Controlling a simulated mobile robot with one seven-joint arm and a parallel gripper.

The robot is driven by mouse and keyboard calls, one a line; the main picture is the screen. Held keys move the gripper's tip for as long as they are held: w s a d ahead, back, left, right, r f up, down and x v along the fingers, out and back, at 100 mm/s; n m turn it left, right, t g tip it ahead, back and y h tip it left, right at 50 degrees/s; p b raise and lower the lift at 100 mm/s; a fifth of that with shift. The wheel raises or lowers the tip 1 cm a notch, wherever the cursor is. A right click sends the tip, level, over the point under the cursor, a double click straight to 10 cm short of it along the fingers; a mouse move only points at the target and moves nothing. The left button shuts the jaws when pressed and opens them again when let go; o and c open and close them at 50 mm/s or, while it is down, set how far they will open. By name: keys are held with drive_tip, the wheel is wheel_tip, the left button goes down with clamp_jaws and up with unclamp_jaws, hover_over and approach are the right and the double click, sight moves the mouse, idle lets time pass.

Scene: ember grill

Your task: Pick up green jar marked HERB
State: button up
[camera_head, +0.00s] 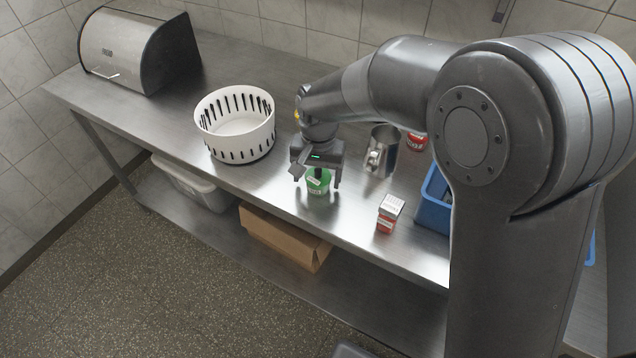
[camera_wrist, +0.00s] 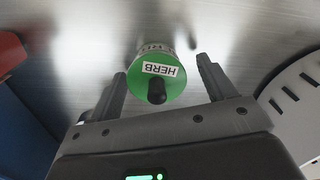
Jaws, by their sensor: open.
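The green jar marked HERB (camera_head: 318,183) stands on the steel table near its front edge. In the wrist view the jar (camera_wrist: 160,72) shows its green lid with a white HERB label and a dark knob. My gripper (camera_head: 317,178) is above the jar, pointing down. In the wrist view my gripper (camera_wrist: 168,85) is open, with one finger on each side of the lid. Gaps show between the fingers and the lid. How far down the fingers reach along the jar is hard to tell.
A white slotted basket (camera_head: 236,150) stands left of the jar. A metal mug (camera_head: 381,150), a red-and-white box (camera_head: 389,213), a red can (camera_head: 417,140) and a blue crate (camera_head: 434,203) are to the right. A bread bin (camera_head: 118,52) stands far left.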

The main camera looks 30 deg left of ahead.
drive_tip(key=shift+c, duration=0.5)
drive_tip(key=c, duration=1.3)
drive_tip(key=shift+c, duration=0.2)
drive_tip(key=shift+r, duration=0.2)
drive_tip(key=shift+r, duration=1.1)
drive_tip(key=shift+w+d+r, duration=0.1)
drive_tip(key=shift+d+r, duration=0.1)
drive_tip(key=shift+r, duration=0.75)
drive_tip(key=w+d+r, duration=0.3)
drive_tip(key=d+r, duration=0.3)
drive_tip(key=d, duration=0.4)
drive_tip(key=shift+d+r, duration=0.25)
drive_tip(key=shift+d, duration=0.15)
